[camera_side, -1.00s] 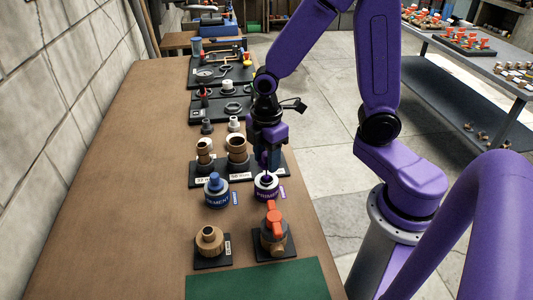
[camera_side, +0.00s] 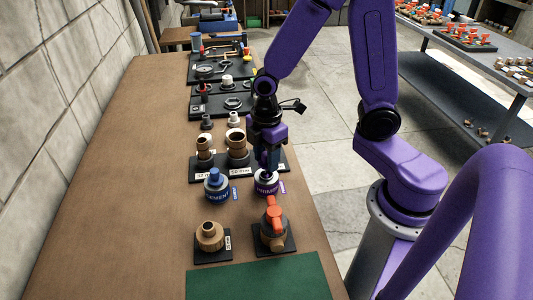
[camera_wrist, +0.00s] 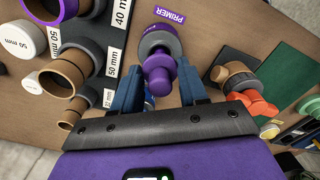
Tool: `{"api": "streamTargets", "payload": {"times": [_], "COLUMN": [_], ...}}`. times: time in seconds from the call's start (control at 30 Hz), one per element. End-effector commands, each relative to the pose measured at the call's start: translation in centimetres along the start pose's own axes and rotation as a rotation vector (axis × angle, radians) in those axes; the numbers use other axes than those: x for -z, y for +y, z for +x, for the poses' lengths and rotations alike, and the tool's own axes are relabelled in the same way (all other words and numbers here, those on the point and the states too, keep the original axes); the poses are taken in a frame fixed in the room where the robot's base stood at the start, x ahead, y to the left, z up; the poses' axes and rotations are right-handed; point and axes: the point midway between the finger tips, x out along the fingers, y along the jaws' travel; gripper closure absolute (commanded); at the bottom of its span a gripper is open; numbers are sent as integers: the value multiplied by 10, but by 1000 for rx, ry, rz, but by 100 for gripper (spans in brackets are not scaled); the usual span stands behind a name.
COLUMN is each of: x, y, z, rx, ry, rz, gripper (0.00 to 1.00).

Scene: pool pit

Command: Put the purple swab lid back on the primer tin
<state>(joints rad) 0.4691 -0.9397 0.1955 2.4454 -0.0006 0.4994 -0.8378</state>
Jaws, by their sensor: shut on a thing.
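The purple swab lid (camera_wrist: 158,78) has a rounded knob and sits between my gripper's two blue fingers in the wrist view. My gripper (camera_side: 267,171) is shut on it, pointing down. The primer tin (camera_side: 266,186) stands upright on the table directly below, white with a purple band. In the wrist view the tin (camera_wrist: 157,43) shows its grey rim just beyond the lid, roughly in line with it. In the side view the lid is mostly hidden by the fingers. I cannot tell whether it touches the rim.
The blue-capped cement tin (camera_side: 215,188) stands close on the left. An orange-handled valve (camera_side: 274,232) and a brown fitting (camera_side: 210,237) stand in front. Pipe fittings on a black tray (camera_side: 220,167) stand behind. The table's left side (camera_side: 120,190) is clear.

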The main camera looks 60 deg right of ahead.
Motion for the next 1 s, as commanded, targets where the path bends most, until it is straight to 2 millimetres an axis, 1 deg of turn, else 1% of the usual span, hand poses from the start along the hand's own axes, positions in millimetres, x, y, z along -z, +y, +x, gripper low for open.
{"api": "streamTargets", "payload": {"times": [0.33, 0.77, 1.0], "x": [0, 0, 0], "y": [0, 0, 0], "z": [9, 10, 15], "rx": [1, 1, 1], "ry": [-1, -1, -1], "rz": [-1, 0, 0], "gripper": [77, 77, 77]}}
